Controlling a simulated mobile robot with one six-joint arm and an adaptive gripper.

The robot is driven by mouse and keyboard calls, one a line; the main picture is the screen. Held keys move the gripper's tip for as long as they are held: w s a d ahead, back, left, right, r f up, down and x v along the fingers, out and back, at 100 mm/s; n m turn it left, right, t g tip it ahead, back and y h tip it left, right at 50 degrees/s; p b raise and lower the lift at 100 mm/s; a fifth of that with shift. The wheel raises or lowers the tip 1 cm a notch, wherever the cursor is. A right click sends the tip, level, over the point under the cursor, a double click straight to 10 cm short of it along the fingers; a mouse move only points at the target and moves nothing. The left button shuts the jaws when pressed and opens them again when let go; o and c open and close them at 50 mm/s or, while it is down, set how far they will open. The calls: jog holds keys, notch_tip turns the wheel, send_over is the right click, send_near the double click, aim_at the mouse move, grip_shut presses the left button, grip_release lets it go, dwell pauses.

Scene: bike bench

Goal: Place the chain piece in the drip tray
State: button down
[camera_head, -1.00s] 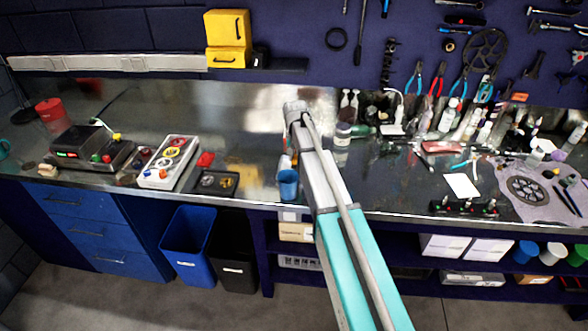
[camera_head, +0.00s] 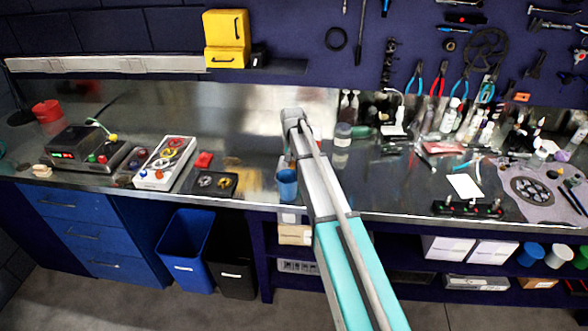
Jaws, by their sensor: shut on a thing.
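My arm reaches up from the bottom over the bench (camera_head: 255,110), with its grey elbow joint in front of the back of the bench. My gripper cannot be made out; it seems hidden behind the arm. I cannot make out the chain piece. A low black tray (camera_head: 229,190) with round metal-looking parts in it lies near the front edge, left of the arm. I cannot tell whether it is the drip tray. A blue cup (camera_head: 287,186) stands close to the left side of the arm, partly covered by it.
A white tray with coloured rings (camera_head: 150,183) and a dark device (camera_head: 78,145) stand on the left. A small red block (camera_head: 204,160) lies behind the black tray. Bottles (camera_head: 449,115) and tools crowd the right. Two bins (camera_head: 186,250) stand below.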

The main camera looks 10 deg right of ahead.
aim_at(293, 164)
jog(key=shift+f, duration=0.4)
jog(key=shift+f+b, duration=0.1)
jog(key=shift+b, duration=0.2)
jog(key=c, duration=0.5)
grip_release()
jog(key=shift+c, duration=0.2)
notch_tip(293, 164, up, 12)
jog(key=p, duration=1.2)
jog(key=s+n, duration=0.3)
jog(key=s, duration=2.7)
jog(key=shift+n, duration=0.3)
